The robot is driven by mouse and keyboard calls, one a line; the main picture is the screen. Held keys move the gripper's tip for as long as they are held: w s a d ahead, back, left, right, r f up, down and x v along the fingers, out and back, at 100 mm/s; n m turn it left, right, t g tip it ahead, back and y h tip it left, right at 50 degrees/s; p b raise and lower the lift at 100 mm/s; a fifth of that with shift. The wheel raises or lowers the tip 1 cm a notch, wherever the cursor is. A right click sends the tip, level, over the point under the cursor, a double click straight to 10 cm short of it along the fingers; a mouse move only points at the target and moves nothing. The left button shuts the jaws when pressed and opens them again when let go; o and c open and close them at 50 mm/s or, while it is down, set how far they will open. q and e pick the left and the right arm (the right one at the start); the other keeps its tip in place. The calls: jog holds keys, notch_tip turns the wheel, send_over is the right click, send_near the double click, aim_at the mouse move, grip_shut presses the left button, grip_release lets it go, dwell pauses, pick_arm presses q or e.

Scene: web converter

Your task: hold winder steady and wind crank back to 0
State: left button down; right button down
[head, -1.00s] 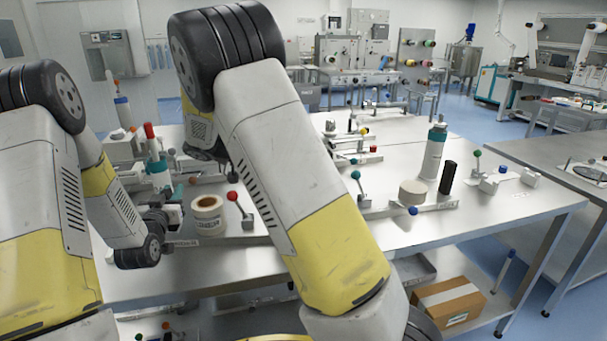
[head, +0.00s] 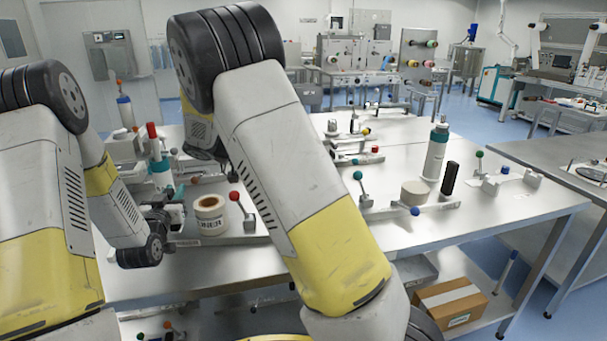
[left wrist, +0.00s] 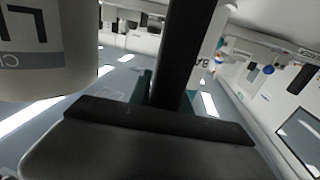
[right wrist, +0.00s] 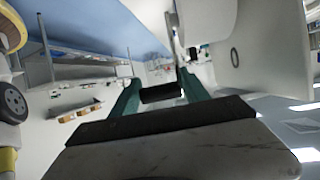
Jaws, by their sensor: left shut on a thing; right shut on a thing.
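My left gripper (head: 168,216) is low at the left of the table, beside a white roll with printed text (head: 210,216). In the left wrist view its teal fingers close on a dark upright bar (left wrist: 180,50), which looks like part of the winder. A white cylinder with large letters (left wrist: 45,50) is close at its left. My right gripper (right wrist: 160,98) has its teal fingers on either side of a short dark cylinder (right wrist: 160,93), which looks like the crank handle. In the head view my right arm hides that gripper and most of the winder. No scale reading is legible.
A red-knobbed lever (head: 234,197) stands right of the roll. A red-capped post (head: 152,131) stands behind my left gripper. To the right are a white bottle (head: 435,152), a black cylinder (head: 450,178) and a blue knob (head: 415,211). The table's front right is bare.

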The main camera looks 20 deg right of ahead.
jog(key=shift+a, duration=0.25)
dwell(0.7)
jog(key=c, duration=0.6)
grip_release()
jog(key=shift+c, duration=0.2)
jog(key=shift+o, duration=0.2)
jog(key=shift+d, duration=0.1)
jog(key=v, duration=1.2)
jog(key=shift+c, duration=0.2)
